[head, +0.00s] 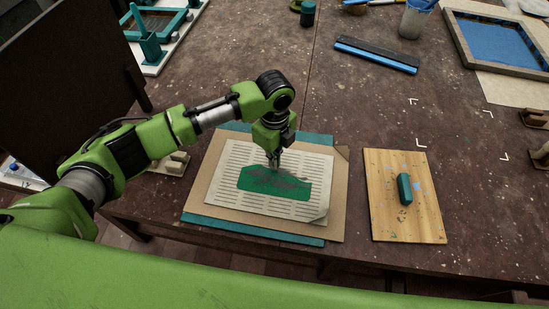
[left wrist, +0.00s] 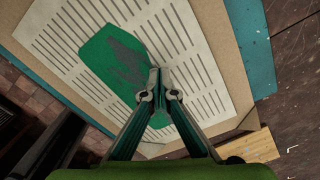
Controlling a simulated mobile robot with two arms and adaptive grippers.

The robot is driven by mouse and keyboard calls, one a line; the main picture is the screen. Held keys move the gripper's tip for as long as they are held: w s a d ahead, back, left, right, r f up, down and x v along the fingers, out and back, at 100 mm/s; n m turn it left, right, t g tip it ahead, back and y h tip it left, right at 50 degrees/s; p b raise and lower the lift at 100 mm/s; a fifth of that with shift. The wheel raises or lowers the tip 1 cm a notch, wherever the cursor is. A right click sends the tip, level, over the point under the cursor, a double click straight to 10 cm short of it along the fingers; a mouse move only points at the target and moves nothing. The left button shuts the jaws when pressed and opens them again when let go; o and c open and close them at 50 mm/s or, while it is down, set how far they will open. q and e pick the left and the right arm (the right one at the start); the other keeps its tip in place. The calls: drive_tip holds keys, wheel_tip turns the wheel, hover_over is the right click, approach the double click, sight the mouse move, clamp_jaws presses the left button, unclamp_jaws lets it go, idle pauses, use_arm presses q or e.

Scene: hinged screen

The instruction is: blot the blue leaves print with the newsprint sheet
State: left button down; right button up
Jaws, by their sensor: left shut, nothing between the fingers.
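The newsprint sheet (head: 312,168), pale with rows of printed lines, lies flat on a tan sheet (head: 335,190) over a teal mat (head: 235,226); it shows too in the left wrist view (left wrist: 78,22). A green patch with a dark grey jagged area (head: 262,184) is on the newsprint; I cannot tell whether it is a separate piece. No blue leaves print is visible. My left gripper (head: 274,164) is shut and empty, pointing down, with its fingertips (left wrist: 160,96) over the green patch; contact is unclear.
A wooden board (head: 430,218) with a dark green block (head: 404,189) lies to the right. A blue-edged squeegee (head: 376,56), a tub (head: 413,22) and a framed blue screen (head: 495,42) are farther back. A dark upright panel (head: 65,75) stands left. The table's middle is clear.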

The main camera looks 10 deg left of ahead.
use_arm(q)
drive_tip(key=shift+f, duration=0.75)
idle(1.3)
drive_tip(key=shift+r+p, duration=1.1)
drive_tip(key=shift+p, duration=0.25)
drive_tip(key=shift+d, duration=0.1)
drive_tip(key=shift+s+d, duration=0.1)
drive_tip(key=shift+s, duration=0.1)
drive_tip(key=shift+s+d+p, duration=0.85)
drive_tip(key=shift+s, duration=0.2)
drive_tip(key=shift+s+d+p, duration=0.8)
drive_tip(key=shift+s, duration=0.3)
drive_tip(key=shift+s+d+p, duration=0.85)
drive_tip(key=shift+s, duration=0.2)
